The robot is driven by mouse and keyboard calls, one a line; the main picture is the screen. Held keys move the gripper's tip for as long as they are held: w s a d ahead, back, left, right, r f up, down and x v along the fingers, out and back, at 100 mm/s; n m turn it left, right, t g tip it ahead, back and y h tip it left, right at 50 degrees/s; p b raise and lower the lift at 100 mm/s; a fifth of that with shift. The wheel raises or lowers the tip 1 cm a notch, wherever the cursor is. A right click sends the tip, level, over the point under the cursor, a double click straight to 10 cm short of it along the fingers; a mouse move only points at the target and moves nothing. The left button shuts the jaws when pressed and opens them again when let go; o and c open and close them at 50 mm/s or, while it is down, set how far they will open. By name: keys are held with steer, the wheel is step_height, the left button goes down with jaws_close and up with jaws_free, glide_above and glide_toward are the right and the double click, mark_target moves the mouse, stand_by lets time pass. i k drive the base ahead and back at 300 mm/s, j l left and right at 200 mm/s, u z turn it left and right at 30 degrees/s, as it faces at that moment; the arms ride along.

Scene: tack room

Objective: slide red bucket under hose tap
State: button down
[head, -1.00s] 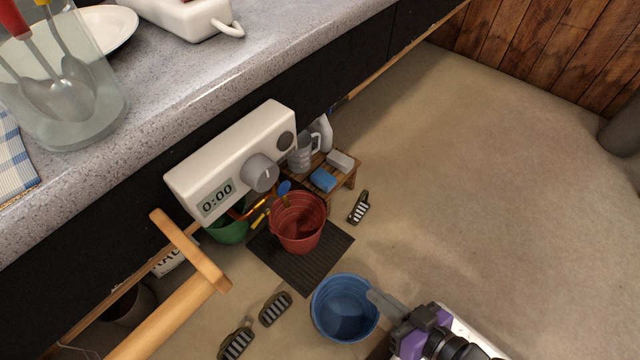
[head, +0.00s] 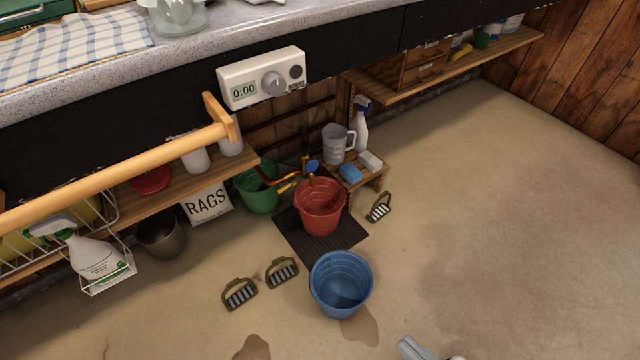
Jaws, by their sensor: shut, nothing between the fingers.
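The red bucket (head: 320,212) stands upright on a dark ribbed mat (head: 345,250) by the back wall. A blue-handled tap (head: 312,167) shows at the bucket's back rim, with orange and yellow parts (head: 285,187) to its left. I cannot tell whether its spout is over the bucket's opening. My gripper (head: 407,345) shows only as grey fingers at the bottom edge, shut and empty. It is to the right of and nearer than the blue bucket, well apart from the red bucket.
A blue bucket (head: 341,285) stands in front of the mat. A green bucket (head: 258,188) is left of the red one. Stirrups (head: 239,293) (head: 282,272) (head: 379,207) lie on the floor. A low wooden stand (head: 372,180) holds a jug and sponges. Floor at right is clear.

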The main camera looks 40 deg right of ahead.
mark_target(319, 206)
steer(key=l+u, duration=0.1)
steer(key=u, duration=0.3)
steer(key=l+u, duration=0.1)
steer(key=u, duration=0.3)
steer(key=l+u, duration=0.15)
steer(key=u, duration=0.25)
steer(key=l+u, duration=0.1)
steer(key=u, duration=0.3)
steer(key=k+l, duration=0.1)
steer(key=l, duration=0.9)
steer(key=k+l, duration=0.15)
steer(key=l, duration=0.35)
steer(key=k+l, duration=0.1)
steer(key=l, duration=0.4)
steer(key=k+l, duration=0.1)
steer(key=l, duration=0.9)
steer(key=k+l+u, duration=0.1)
steer(key=l, duration=0.4)
steer(key=k+l, duration=0.15)
steer(key=l, duration=0.35)
